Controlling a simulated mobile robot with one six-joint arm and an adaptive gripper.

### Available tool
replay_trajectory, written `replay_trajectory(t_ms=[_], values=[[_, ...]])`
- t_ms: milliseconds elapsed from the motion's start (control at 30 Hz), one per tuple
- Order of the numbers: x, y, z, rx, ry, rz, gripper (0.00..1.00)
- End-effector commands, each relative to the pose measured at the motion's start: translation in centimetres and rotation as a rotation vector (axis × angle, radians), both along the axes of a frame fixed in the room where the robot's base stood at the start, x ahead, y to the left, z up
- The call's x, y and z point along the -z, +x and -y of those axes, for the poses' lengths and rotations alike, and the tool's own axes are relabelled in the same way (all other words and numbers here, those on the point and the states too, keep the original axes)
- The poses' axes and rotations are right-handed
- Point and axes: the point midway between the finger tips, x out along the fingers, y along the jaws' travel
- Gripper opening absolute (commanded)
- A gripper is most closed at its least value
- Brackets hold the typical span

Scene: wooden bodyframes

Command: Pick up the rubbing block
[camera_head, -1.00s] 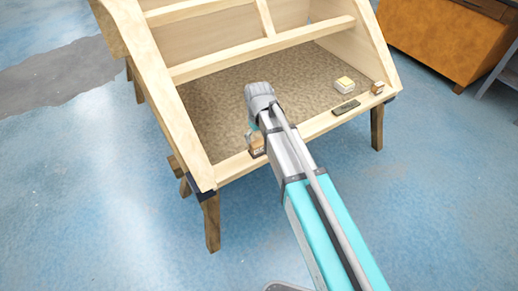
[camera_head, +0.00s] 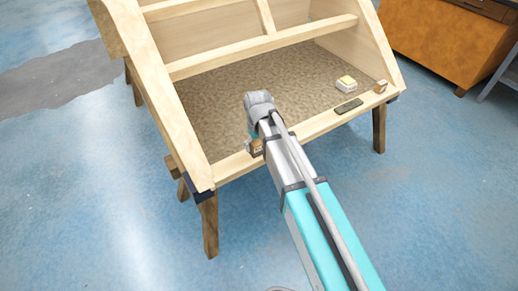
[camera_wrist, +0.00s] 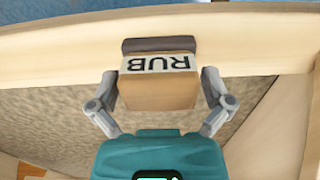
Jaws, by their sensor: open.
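The rubbing block (camera_wrist: 158,92) is a tan block with a pale label reading "RUB" and a dark grey part at its far side. It sits at the front rail of the wooden frame. In the head view the block (camera_head: 256,148) shows beside my arm, partly hidden by it. My gripper (camera_wrist: 158,80) is open in the wrist view, with one finger at each side of the block. The left fingertip is very near or touching the block's side; I cannot tell whether either finger touches it. In the head view my arm hides the fingers.
The wooden frame (camera_head: 180,115) has slanted side boards and a speckled floor panel (camera_head: 225,100). A yellow-topped white item (camera_head: 346,83), a dark flat bar (camera_head: 348,106) and a small wooden block (camera_head: 380,87) lie towards its right end. An orange cabinet (camera_head: 430,45) stands behind.

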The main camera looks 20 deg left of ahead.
Motion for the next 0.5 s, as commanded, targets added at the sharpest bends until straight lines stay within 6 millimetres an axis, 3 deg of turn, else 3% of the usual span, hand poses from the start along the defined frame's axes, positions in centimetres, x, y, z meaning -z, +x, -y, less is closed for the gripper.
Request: replay_trajectory(t_ms=[467, 500], values=[[-0.04, -0.01, -0.02, 0.000, 0.000, 0.000, 1.00], [-0.04, -0.01, -0.02, 0.000, 0.000, 0.000, 0.94]])
